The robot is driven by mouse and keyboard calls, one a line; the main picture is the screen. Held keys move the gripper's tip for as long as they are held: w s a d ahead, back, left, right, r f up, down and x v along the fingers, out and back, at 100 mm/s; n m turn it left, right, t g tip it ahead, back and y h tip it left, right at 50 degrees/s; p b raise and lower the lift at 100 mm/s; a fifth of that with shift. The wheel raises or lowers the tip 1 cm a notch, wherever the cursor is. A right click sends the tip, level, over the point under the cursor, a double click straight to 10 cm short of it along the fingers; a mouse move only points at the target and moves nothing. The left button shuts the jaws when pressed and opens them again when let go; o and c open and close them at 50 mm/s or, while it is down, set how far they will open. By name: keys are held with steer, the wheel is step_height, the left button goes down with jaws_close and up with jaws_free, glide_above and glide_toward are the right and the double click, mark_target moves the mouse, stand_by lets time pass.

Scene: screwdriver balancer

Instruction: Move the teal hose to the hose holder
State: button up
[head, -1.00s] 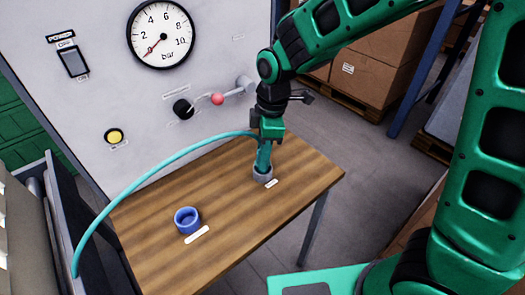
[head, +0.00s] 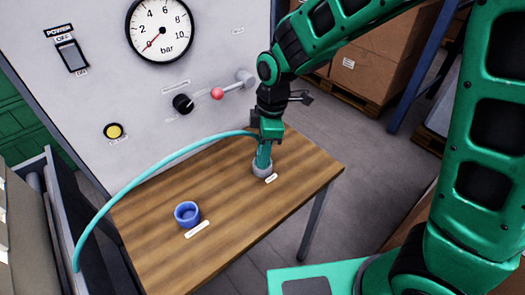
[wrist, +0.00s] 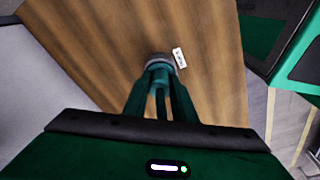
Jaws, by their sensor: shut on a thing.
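The teal hose (head: 158,164) arches from the left edge of the table up to my gripper (head: 265,150). My gripper points down and is shut on the hose near its end. The hose end stands upright at a round grey cup-like holder (head: 262,171) on the table and looks to be in its mouth; how deep is hidden. In the wrist view, the fingers (wrist: 160,75) close around the hose, with the grey holder (wrist: 160,58) right at their tips. A blue cup-like holder (head: 187,215) stands empty at the front left of the table. The labels are too small to read.
The wooden table (head: 225,225) is otherwise clear. Behind it is a grey panel with a gauge (head: 160,30), a power switch (head: 72,56), a yellow button (head: 114,131), a black knob (head: 183,103) and a red-balled lever (head: 217,93) close to my arm.

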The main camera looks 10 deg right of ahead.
steer(key=o, duration=1.2)
steer(key=shift+c, duration=0.2)
steer(key=r, duration=0.3)
steer(key=d+r, duration=0.1)
steer(key=r, duration=0.6)
steer(key=shift+d+r, duration=0.2)
steer(key=shift+r, duration=0.15)
